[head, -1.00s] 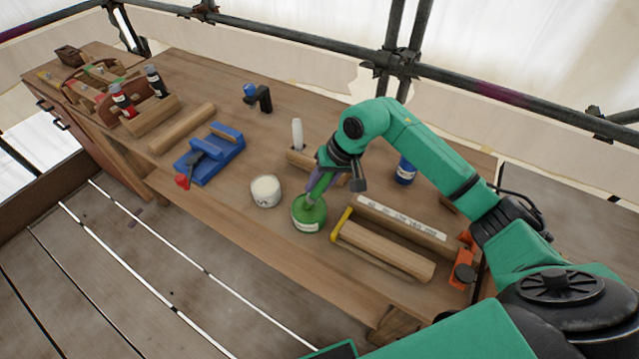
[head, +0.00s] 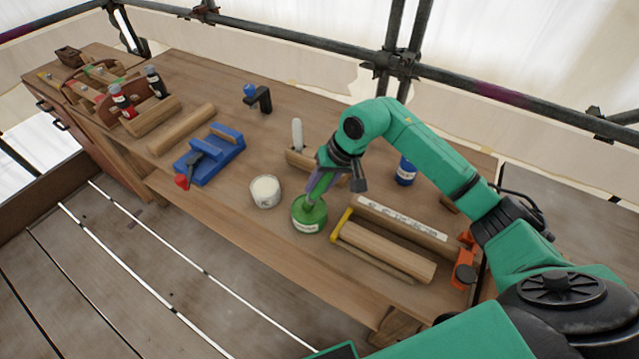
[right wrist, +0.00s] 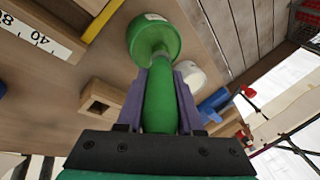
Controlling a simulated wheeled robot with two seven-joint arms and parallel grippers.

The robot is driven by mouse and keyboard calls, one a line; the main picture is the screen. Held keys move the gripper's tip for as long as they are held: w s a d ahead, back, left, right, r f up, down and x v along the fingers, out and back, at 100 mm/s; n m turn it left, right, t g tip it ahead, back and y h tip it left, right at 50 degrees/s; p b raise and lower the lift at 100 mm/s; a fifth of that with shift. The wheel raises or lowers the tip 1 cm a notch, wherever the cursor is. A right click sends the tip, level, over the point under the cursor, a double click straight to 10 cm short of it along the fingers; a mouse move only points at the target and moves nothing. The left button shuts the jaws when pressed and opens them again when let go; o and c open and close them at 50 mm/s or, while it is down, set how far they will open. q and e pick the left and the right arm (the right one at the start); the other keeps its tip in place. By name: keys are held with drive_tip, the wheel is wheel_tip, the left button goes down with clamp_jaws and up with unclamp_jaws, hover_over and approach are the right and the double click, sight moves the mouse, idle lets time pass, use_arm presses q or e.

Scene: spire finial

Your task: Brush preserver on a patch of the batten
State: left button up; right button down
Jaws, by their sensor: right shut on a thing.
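My right gripper (head: 316,188) is shut on the green handle of a brush (right wrist: 160,100), between purple fingers (right wrist: 132,102). The brush points down into the mouth of a green tin (head: 307,220) with a white label; its bristles are hidden. The tin also shows in the right wrist view (right wrist: 152,38). A pale wooden batten (head: 390,252) lies to the right of the tin, with a yellow piece (head: 341,224) at its left end and an orange clamp (head: 463,270) near its right end. My left gripper is out of view.
A white tub (head: 265,192) stands just left of the tin. A block with a white scale strip (head: 403,217) lies behind the batten. A blue vise-like tool (head: 212,158), a blue jar (head: 405,173) and a black stand (head: 262,99) are also on the bench. Bare bench lies between them.

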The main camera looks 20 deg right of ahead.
drive_tip(key=shift+r+p, duration=1.35)
drive_tip(key=shift+r, duration=2.1)
